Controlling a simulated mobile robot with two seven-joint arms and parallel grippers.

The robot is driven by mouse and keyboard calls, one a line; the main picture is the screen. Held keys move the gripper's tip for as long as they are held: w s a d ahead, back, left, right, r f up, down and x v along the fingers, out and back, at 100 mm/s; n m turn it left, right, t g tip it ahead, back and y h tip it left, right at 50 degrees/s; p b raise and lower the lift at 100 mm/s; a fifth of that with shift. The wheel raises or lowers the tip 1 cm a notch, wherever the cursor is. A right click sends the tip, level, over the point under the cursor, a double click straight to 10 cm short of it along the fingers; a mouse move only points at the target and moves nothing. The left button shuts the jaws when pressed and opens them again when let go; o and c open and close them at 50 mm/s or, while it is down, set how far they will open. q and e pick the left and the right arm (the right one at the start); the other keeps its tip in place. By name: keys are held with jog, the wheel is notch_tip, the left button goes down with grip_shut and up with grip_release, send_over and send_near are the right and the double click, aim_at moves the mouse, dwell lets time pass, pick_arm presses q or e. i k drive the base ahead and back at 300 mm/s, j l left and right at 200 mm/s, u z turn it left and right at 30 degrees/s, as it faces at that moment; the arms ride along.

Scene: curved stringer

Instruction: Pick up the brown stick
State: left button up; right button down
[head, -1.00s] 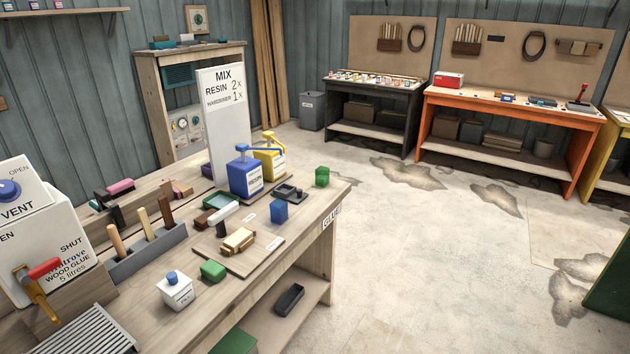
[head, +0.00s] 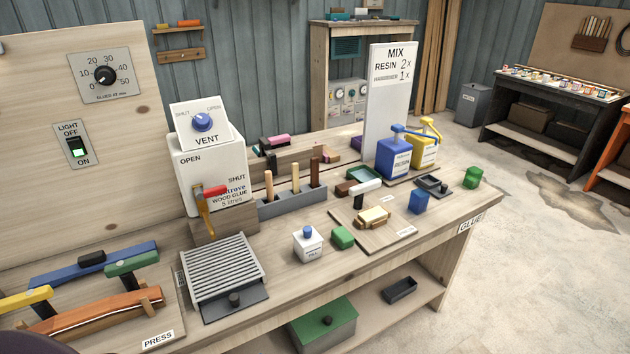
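A dark brown upright stick (head: 314,173) stands at the right end of a grey slotted rack (head: 285,205) on the workbench. Two lighter tan sticks stand in the same rack, one in the middle (head: 295,177) and one at the left (head: 269,186). The lower ends of the sticks are hidden inside the rack. Neither of my grippers shows in the head view.
The white glue box (head: 208,170) stands left of the rack. A ridged grey tray (head: 222,268) and a clamped curved brown piece (head: 95,315) are further left.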

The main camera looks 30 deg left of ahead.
aim_at(314, 161)
jog(key=i+l, duration=0.7)
jog(key=i, duration=0.15)
jog(key=i+l+u, duration=0.2)
jog(key=u, duration=0.2)
jog(key=i+l+u, duration=0.2)
jog(key=u, duration=0.15)
jog(key=l, duration=0.1)
